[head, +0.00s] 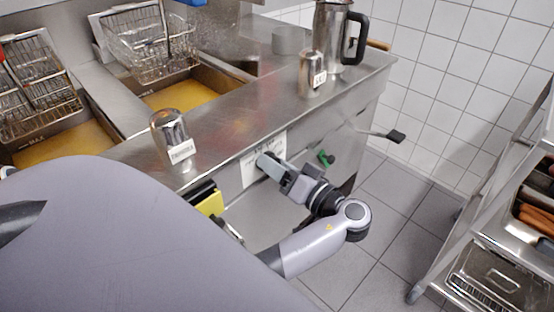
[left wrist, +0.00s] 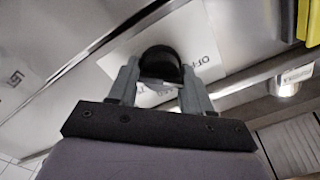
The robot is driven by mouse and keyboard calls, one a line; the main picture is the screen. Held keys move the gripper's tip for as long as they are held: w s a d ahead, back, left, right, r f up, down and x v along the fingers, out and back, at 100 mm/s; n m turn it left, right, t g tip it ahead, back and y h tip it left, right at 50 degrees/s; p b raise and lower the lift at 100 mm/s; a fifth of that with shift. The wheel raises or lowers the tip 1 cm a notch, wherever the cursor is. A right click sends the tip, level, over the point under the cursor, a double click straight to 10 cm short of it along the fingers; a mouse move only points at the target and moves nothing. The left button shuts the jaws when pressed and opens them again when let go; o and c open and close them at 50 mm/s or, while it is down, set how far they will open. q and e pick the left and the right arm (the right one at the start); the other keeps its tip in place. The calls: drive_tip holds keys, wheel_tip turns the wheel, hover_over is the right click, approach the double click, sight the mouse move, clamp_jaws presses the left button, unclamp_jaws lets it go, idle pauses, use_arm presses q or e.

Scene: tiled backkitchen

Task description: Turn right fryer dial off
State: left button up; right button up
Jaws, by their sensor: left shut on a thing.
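The right fryer dial (left wrist: 160,66) is a dark round knob on the fryer's steel front. It sits over a white label (left wrist: 200,58) with partly readable letters; the label also shows in the head view (head: 249,171). My left gripper (head: 264,160) reaches the front panel at this label. In the left wrist view my left gripper (left wrist: 158,85) has one finger on each side of the dial and is shut on it. In the head view the gripper hides most of the dial. My right gripper is not in view.
Two oil wells with wire baskets (head: 150,40) are at the back left. Shakers (head: 172,138) and a steel jug (head: 330,35) stand on the counter. A green handle (head: 326,158) and a black-tipped lever (head: 395,136) stick out from the front. A rack (head: 480,225) stands at right.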

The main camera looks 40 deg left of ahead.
use_arm(q)
drive_tip(key=shift+f+n+b, duration=0.2)
drive_tip(key=shift+n+b, duration=0.7)
drive_tip(key=shift+b, duration=0.1)
drive_tip(key=shift+r, duration=0.1)
drive_tip(key=shift+r+n, duration=0.1)
drive_tip(key=shift+n, duration=0.2)
drive_tip(key=o, duration=1)
drive_tip(key=shift+o, duration=0.2)
